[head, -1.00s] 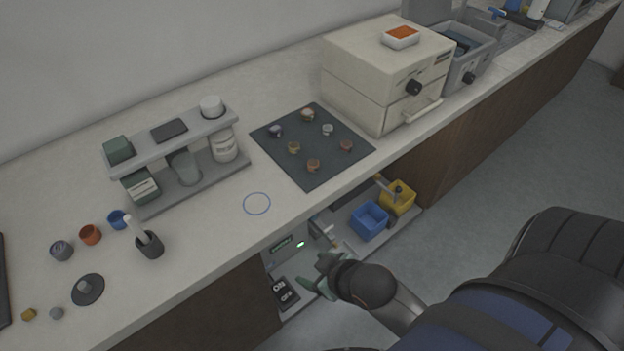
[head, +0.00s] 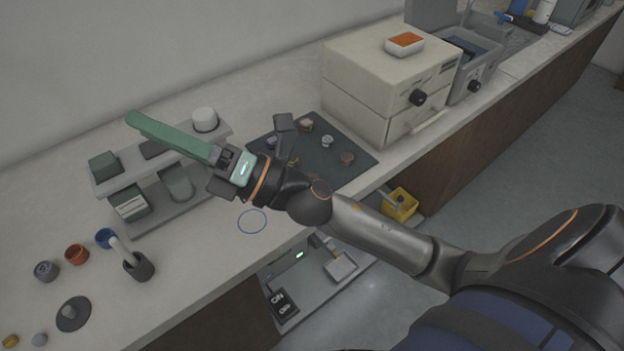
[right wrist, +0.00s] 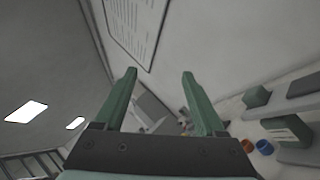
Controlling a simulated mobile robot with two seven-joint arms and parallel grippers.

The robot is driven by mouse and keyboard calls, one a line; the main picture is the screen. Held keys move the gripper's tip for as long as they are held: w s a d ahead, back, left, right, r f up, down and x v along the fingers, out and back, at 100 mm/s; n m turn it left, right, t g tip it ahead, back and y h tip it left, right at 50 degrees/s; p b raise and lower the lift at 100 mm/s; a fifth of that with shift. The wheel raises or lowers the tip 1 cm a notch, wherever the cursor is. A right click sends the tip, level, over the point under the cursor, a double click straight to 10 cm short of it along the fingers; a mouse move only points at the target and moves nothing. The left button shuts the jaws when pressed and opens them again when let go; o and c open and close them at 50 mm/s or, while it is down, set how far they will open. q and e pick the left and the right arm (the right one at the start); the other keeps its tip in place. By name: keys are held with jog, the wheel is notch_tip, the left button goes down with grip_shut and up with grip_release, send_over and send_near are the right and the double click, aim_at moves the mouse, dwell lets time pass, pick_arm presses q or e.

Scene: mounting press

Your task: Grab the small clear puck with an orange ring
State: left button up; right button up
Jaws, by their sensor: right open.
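Several small round pucks sit on the dark mat (head: 335,174), among them a pale one (head: 327,141), a brownish one (head: 347,158) and one near the back edge (head: 306,125). They are too small for me to tell which is clear with an orange ring. My right arm covers the front of the mat and may hide a puck. My right gripper (head: 136,121) is raised above the grey rack, its green fingers pointing left, away from the mat. The right wrist view shows the fingers (right wrist: 160,75) apart with nothing between them. My left gripper is not in view.
Small cups, a dark holder (head: 138,265) and a dark disc (head: 73,314) occupy the left counter. A yellow bin (head: 400,206) sits below.

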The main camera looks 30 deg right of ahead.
jog(key=s+a+f+n+g+y, duration=0.25)
jog(key=s+a+n+g, duration=0.3)
jog(key=n+g, duration=0.75)
jog(key=n+g+h, duration=0.1)
jog(key=n+h, duration=1.4)
jog(key=h, duration=0.7)
send_near(311, 173)
jog(key=f, duration=0.1)
jog(key=s+f, duration=0.1)
jog(key=shift+d+f+p, duration=0.2)
jog(key=shift+f+p, duration=0.05)
jog(key=shift+p, duration=0.05)
jog(key=x, duration=0.2)
jog(key=p+x, duration=0.1)
jog(key=x, duration=0.1)
jog(key=shift+w+a+f, duration=0.1)
jog(key=shift+a+f, duration=0.05)
jog(key=shift+f, duration=0.3)
jog(key=shift+w+f, duration=0.15)
jog(key=shift+f, duration=0.35)
grip_shut()
